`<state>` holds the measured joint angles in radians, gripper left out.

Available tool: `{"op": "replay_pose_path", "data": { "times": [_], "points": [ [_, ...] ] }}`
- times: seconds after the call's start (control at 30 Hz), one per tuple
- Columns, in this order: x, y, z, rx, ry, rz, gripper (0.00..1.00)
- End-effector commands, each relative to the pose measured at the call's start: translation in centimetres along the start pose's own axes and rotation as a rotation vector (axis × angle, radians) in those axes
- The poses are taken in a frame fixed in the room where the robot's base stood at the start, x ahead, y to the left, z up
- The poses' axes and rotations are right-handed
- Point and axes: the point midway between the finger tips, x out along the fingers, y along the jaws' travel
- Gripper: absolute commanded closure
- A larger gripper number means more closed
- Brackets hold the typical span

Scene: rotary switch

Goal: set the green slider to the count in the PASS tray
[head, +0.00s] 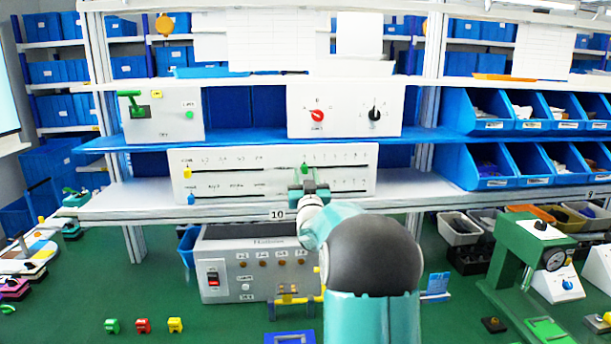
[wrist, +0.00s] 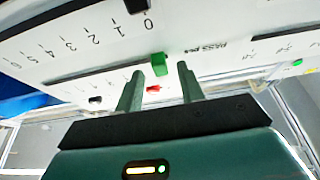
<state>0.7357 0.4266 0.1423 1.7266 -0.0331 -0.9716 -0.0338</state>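The green slider (head: 304,169) sits near the left end of the upper right slot on the white slider panel (head: 272,160). In the wrist view the picture is turned over, and the green slider (wrist: 160,64) shows at the slot's 0 end, beside a "PASS pcs" label. My gripper (head: 309,187) is in front of the panel, just below the slider. In the wrist view my gripper's fingers (wrist: 158,80) are apart, with the slider in line with the gap and a little beyond the tips. Contact cannot be told. I cannot identify the PASS tray.
A yellow slider (head: 187,173) and a blue slider (head: 191,198) are at the panel's left. Above is a box with red (head: 317,115) and black (head: 375,114) knobs. A grey power box (head: 255,262) stands below. Blue bins (head: 490,125) fill the right shelves.

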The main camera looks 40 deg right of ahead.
Motion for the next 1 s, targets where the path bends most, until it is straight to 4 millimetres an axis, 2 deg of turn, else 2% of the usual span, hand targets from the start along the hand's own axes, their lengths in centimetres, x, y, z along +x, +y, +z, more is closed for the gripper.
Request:
{"op": "replay_pose_path", "data": {
  "times": [0.1,0.37,0.57,0.6,0.8,1.0],
  "points": [
    [0.8,-0.1,0.1,0.001,-0.001,-0.001,0.62],
    [1.0,-0.1,0.1,0.000,-0.001,-0.001,0.62],
    [1.0,-0.1,0.1,0.000,-0.001,-0.001,0.97],
    [1.0,-0.1,0.1,0.000,-0.001,-0.001,1.00],
    [1.0,0.2,0.1,0.000,-0.001,0.000,1.00],
    [1.0,2.8,0.0,-0.002,0.000,0.002,1.00]
  ]
}}
